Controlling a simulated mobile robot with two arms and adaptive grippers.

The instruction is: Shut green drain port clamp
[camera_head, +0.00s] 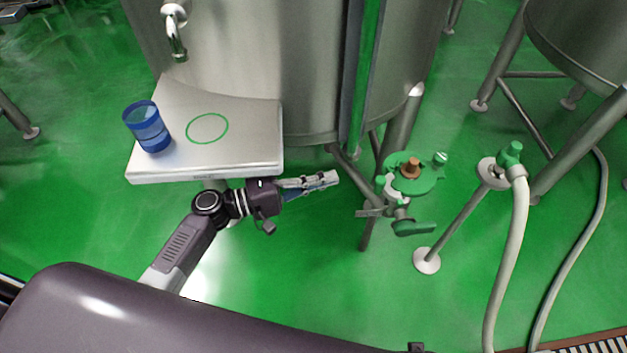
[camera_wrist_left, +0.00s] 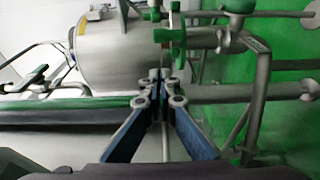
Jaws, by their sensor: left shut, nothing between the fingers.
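The green drain port clamp (camera_head: 425,180) is on the drain fitting at the right of the steel tank's foot. It has a copper-coloured part (camera_head: 410,168) in its middle and a pale green knob (camera_head: 440,158) at its right. I cannot tell how far its halves are apart. In the left wrist view, green parts of the drain fitting (camera_wrist_left: 178,36) show just beyond the fingertips. My left gripper (camera_head: 335,178) is shut and empty, left of the clamp and apart from it, pointing right. Its fingertips (camera_wrist_left: 160,76) meet in the wrist view. My right gripper is out of view.
A green valve lever (camera_head: 413,228) hangs below the clamp. A steel platform (camera_head: 230,155) with a blue cup (camera_head: 147,126) stands left of my gripper. A hose (camera_head: 512,250) runs from a stand at the right. The green floor (camera_head: 330,270) below is clear.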

